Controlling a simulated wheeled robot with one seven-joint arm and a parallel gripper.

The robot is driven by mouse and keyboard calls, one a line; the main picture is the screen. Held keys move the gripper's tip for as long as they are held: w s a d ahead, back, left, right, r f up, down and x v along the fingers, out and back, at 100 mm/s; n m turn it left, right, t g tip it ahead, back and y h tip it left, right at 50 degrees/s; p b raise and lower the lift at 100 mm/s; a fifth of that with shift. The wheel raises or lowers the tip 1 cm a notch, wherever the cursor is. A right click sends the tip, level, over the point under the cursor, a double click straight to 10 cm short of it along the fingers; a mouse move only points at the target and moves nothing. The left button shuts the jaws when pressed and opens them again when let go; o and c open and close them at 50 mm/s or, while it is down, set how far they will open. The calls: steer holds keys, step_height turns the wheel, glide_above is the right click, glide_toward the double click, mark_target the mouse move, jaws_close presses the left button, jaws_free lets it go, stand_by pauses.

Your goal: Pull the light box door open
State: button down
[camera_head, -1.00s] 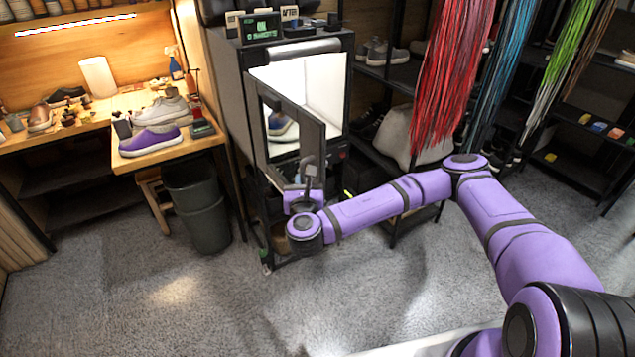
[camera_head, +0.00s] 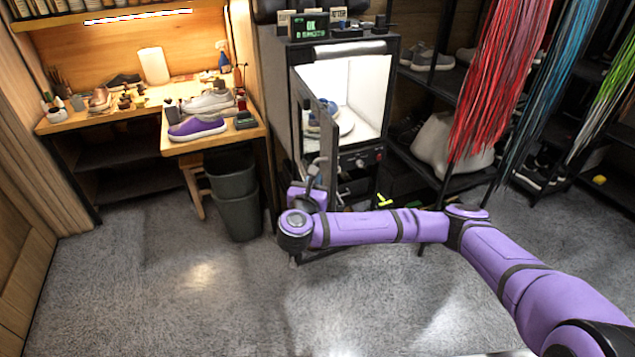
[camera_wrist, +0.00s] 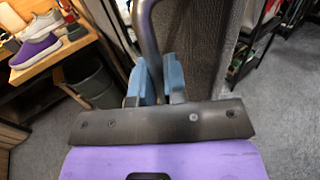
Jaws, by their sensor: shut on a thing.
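The light box (camera_head: 345,85) is a dark-framed cabinet with a bright white interior. Its door (camera_head: 318,130) stands open, swung out toward the left side of the opening. A shoe shows inside, partly hidden by the door. My gripper (camera_head: 315,180) is at the lower part of the door, at its handle. In the wrist view, the blue fingers of my gripper (camera_wrist: 160,80) are closed around the grey bar handle (camera_wrist: 148,35). The door's dark panel (camera_wrist: 195,40) lies just right of the handle there.
A workbench (camera_head: 150,100) with shoes, including a purple sneaker (camera_head: 197,128), stands to the left. A dark bin (camera_head: 235,190) is beside it on the floor. Shoe racks (camera_head: 430,90) and hanging laces (camera_head: 500,75) are at right. The carpet (camera_head: 190,290) in front is clear.

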steer(key=shift+w+d+r, duration=0.1)
steer(key=shift+w+r, duration=0.1)
steer(key=shift+r, duration=0.05)
steer(key=c, duration=1.2)
jaws_free()
steer(key=shift+f, duration=0.2)
